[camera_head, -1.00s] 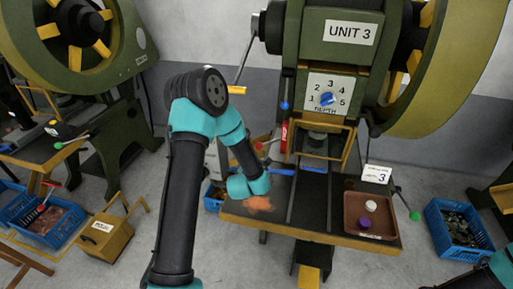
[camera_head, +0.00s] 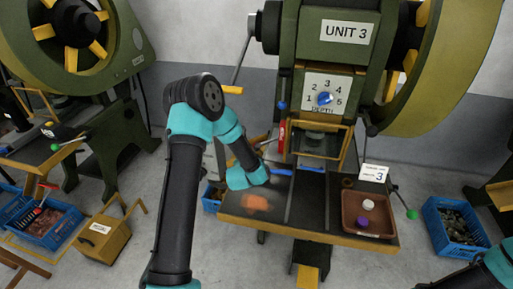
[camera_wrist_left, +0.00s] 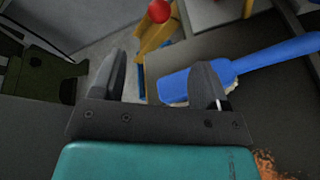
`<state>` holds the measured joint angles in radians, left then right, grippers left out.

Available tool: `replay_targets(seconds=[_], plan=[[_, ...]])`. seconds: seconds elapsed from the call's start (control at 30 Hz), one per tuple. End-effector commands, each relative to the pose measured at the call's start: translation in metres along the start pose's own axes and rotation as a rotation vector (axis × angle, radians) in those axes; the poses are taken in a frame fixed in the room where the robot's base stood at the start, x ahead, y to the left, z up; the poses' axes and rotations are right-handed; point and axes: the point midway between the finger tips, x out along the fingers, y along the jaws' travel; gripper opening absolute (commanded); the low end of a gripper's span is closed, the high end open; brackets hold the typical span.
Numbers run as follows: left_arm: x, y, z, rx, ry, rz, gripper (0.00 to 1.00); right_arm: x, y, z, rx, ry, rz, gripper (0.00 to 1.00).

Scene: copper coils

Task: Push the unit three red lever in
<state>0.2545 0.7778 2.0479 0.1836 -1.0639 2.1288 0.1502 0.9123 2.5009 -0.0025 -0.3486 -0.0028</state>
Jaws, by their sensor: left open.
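The red lever's ball knob (camera_wrist_left: 159,11) shows at the top of the left wrist view, beyond my fingertips, beside a yellow part. I cannot make the knob out in the head view, where my left arm covers part of that area. My left gripper (camera_wrist_left: 158,80) is open and empty, its two dark fingers spread, with the knob ahead and apart from them. The unit three press (camera_head: 345,60) stands behind the bench, marked UNIT 3. My right gripper is not in view; only part of the right arm shows at the lower right.
A blue-handled brush (camera_wrist_left: 245,65) lies on the bench (camera_head: 275,213), beyond the right finger. Copper-coloured debris (camera_head: 254,202) is by my wrist. A brown tray (camera_head: 370,228) and a green-knobbed lever (camera_head: 411,214) are at the right. A blue crate (camera_head: 452,229) stands on the floor.

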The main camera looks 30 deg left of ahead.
Motion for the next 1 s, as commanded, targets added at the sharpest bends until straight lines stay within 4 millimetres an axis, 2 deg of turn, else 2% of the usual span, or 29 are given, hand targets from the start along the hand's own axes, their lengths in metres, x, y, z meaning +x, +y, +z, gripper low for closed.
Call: replay_targets(seconds=[0.3,0.7,1.0], plan=[[0.054,-0.001,0.000,-0.001,0.000,0.001,0.68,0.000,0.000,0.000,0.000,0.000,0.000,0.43],[0.115,-0.001,-0.001,0.001,0.000,0.000,0.68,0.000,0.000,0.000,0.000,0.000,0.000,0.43],[0.140,-0.001,-0.001,0.000,0.001,-0.002,0.68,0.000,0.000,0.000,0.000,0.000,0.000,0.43]])
